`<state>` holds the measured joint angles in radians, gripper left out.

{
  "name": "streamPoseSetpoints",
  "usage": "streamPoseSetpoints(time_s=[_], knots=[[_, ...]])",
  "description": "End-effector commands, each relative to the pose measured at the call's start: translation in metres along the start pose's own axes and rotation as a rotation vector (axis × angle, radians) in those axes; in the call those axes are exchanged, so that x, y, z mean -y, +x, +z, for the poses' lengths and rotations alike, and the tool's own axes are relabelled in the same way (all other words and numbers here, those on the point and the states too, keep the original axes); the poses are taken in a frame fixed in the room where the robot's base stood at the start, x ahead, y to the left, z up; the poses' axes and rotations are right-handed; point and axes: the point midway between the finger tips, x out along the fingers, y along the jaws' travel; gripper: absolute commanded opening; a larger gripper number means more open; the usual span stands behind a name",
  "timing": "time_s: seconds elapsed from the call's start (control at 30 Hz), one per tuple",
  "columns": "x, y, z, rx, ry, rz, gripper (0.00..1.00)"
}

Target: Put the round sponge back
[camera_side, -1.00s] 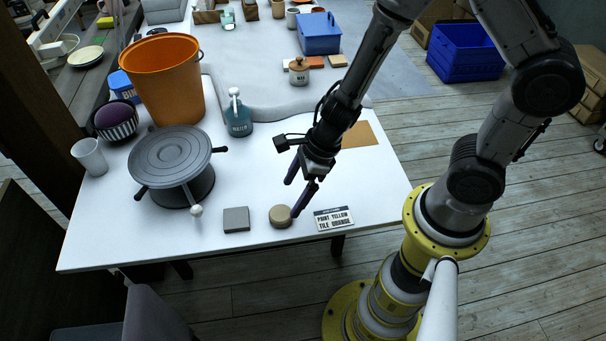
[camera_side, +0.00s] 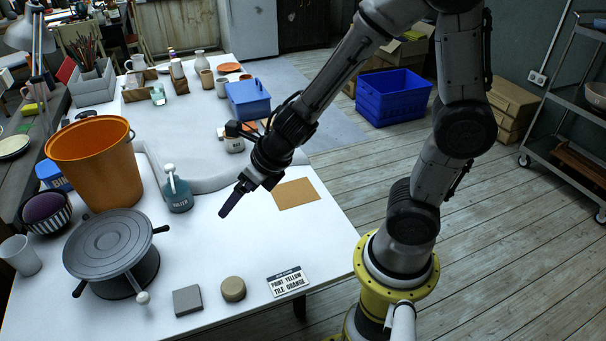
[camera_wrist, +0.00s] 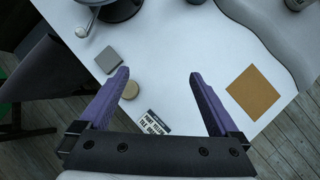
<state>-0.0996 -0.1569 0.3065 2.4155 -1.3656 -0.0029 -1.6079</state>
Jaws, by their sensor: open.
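The round sponge (camera_side: 233,289) is a short tan disc lying flat near the front edge of the white table. It sits between a grey square block (camera_side: 187,300) and a small sign (camera_side: 288,281) reading "PAINT YELLOW TILE ORANGE". My gripper (camera_side: 224,213) is empty above the table, behind the sponge and clear of it. In the wrist view my gripper (camera_wrist: 159,74) has its two purple fingers wide apart. There the sponge (camera_wrist: 130,89) shows beside the left finger, below it on the table, not held.
A tan square sheet (camera_side: 297,193) lies flat to the right of my gripper. A grey turntable (camera_side: 108,243), an orange bucket (camera_side: 95,165) and a teal bottle labelled WATER (camera_side: 178,194) stand to the left. The table between the bottle and the sponge is clear.

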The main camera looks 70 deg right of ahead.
Motion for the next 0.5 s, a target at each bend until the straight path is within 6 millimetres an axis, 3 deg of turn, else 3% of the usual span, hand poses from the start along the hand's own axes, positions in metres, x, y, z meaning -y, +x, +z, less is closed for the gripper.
streamPoseSetpoints(time_s=[0.03, 0.1, 0.2, 0.33, 0.5], knots=[[0.016, -0.021, 0.018, 0.076, 0.243, -0.056, 0.97], [0.037, -0.047, 0.029, 0.16, 0.598, -0.113, 0.97], [0.061, -0.085, 0.029, 0.259, 1.111, -0.152, 0.97], [0.075, -0.129, 0.007, 0.33, 1.775, -0.145, 0.97], [0.062, -0.169, -0.034, 0.277, 2.517, -0.108, 0.97]])
